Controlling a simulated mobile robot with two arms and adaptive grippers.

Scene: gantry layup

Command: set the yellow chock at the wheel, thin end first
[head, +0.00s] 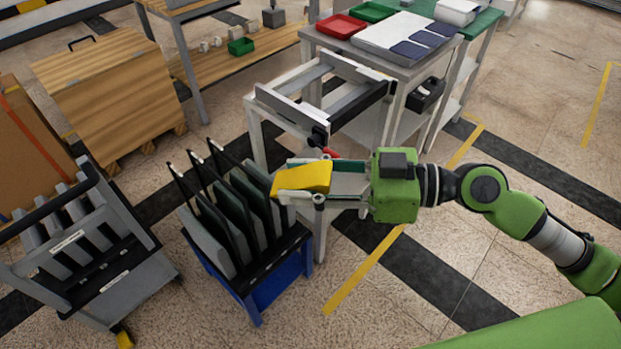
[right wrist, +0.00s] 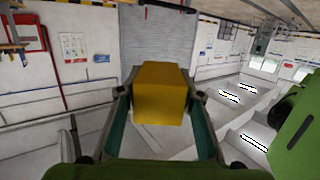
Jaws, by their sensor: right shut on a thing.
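My right gripper (head: 303,180) is shut on the yellow chock (head: 302,179), with its fingers on either side of it. The chock is held in the air, left of the green gripper body, in front of the metal stand and by the black-and-blue rack. In the right wrist view the chock (right wrist: 160,92) sits between the two fingers and shows a blunt, boxy face; I cannot tell which end is thin. My left gripper is not in view.
The grey slotted cart (head: 140,285) stands at the lower left. The rack (head: 262,275) with upright panels is right of it. A metal frame stand (head: 256,140) and a grey table (head: 335,48) with trays stand behind.

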